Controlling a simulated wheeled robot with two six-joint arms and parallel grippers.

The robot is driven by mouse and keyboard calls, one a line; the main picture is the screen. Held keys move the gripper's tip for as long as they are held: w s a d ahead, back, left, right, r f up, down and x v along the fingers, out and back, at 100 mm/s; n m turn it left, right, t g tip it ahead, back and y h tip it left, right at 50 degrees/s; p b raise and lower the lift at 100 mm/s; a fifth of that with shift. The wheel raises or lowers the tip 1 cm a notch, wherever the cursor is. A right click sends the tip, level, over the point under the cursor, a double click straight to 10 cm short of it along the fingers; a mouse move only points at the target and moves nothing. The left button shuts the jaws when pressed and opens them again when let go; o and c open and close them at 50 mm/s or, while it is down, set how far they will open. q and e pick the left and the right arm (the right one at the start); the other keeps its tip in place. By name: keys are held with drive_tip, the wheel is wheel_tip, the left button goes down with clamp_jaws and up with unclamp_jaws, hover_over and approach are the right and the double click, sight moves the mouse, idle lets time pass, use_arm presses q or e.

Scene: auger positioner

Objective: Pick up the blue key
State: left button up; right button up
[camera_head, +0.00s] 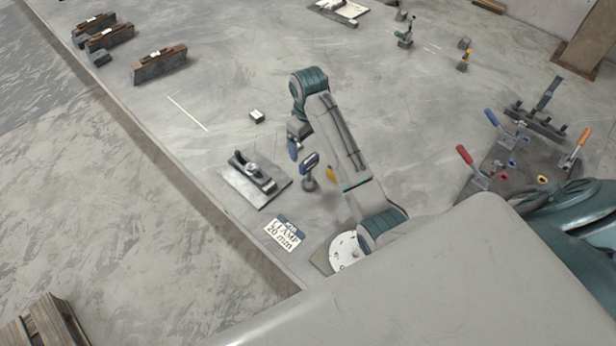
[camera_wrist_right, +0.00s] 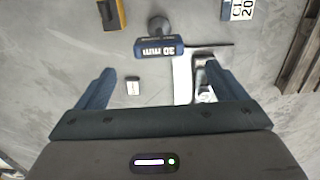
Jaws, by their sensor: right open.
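The blue key (camera_head: 309,162) has a blue head and a round grey foot, and it stands upright on the grey table just right of my right gripper (camera_head: 294,152). In the right wrist view, the blue key (camera_wrist_right: 158,46) shows a dark blue face with "30 mm" upside down. It lies beyond the open fingers of my right gripper (camera_wrist_right: 160,80), apart from them, roughly centred between them. The right gripper is empty. My left gripper is not in view.
A yellow key (camera_head: 331,173) stands close to the right. A clamp on a plate (camera_head: 253,179) lies left, with a "CLAMP 20 mm" label (camera_head: 285,234) below. A small block (camera_head: 257,116) is up left. Toggle clamps with coloured handles (camera_head: 497,153) stand far right.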

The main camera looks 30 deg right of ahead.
sight(309, 159)
drive_tip(key=f, duration=0.1)
drive_tip(key=f+p, duration=0.1)
drive_tip(key=f, duration=0.2)
drive_tip(key=shift+d+p, duration=0.3)
drive_tip(key=shift+p, duration=0.1)
drive_tip(key=f, duration=0.1)
drive_tip(key=f+p, duration=0.1)
drive_tip(key=f, duration=0.1)
drive_tip(key=shift+s+a+f+p, duration=0.2)
drive_tip(key=shift+a+p, duration=0.05)
drive_tip(key=shift+p, duration=0.15)
drive_tip(key=shift+w+f, duration=0.1)
drive_tip(key=shift+f, duration=0.45)
drive_tip(key=c, duration=1.1)
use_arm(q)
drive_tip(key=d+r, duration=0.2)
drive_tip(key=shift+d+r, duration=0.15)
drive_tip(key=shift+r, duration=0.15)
use_arm(e)
drive_tip(key=shift+d, duration=0.1)
drive_tip(key=shift+c, duration=0.3)
